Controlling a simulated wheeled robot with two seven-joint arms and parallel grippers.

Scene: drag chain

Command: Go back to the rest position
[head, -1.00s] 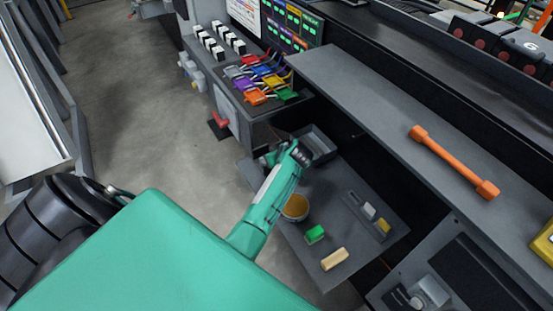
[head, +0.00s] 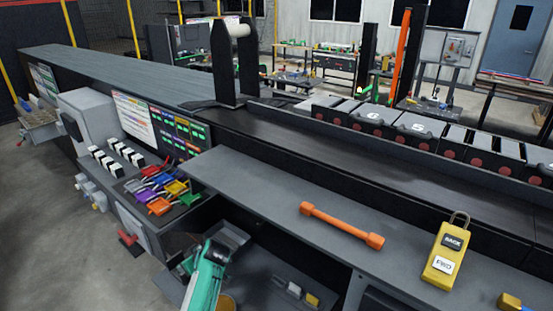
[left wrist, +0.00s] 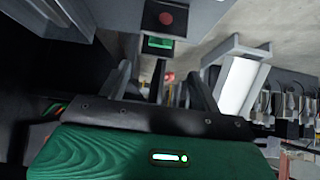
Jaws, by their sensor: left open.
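My left arm, green, reaches in from the bottom in the head view. Its gripper (head: 190,262) is beside a grey tray (head: 232,236) on the lower shelf; the fingers are too small and dark there to make out. In the left wrist view the left gripper (left wrist: 161,78) has its two dark fingers spread apart. Nothing is visibly held between them. Beyond them are a dark panel with a red round button (left wrist: 166,18) and a green-lit switch (left wrist: 158,43). My right gripper is in neither view.
An orange bar (head: 341,225) and a yellow pendant control (head: 445,249) are on the grey upper shelf (head: 265,195). Several coloured tags (head: 160,187) and white switches (head: 110,160) are left of it. A round container (head: 226,302) is near my arm. Open floor lies at left.

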